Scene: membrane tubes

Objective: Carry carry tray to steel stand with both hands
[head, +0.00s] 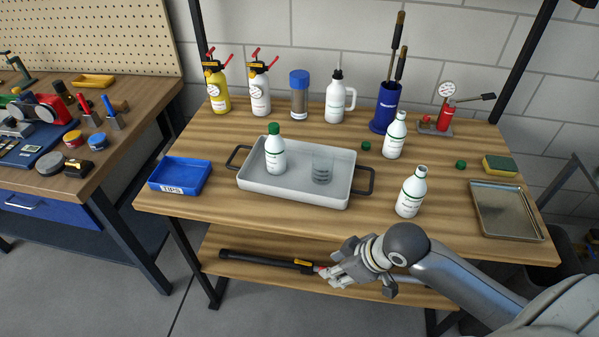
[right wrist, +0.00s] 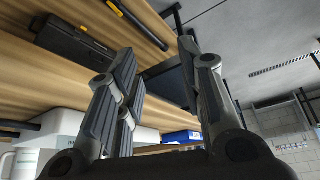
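The carry tray (head: 235,165) is a pale grey, shallow tray with a black handle at each end, standing on the wooden bench top. It holds an upright white bottle with a green cap (head: 275,153) and a clear beaker (head: 322,168). My right gripper (head: 338,272) is in front of the bench's front edge, apart from the tray and its right handle (head: 366,181). In the right wrist view its fingers (right wrist: 157,55) are spread, with nothing between them. My left gripper is out of view. I cannot clearly identify the steel stand; a grey frame (head: 575,170) shows at the right edge.
A blue bin (head: 180,175) stands left of the tray. Two uncapped white bottles (head: 394,137) (head: 411,192) stand right of it, with loose green caps nearby. A shallow metal tray (head: 505,211) lies at the right end. Several bottles line the back. A black tool (head: 262,260) lies on the lower shelf.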

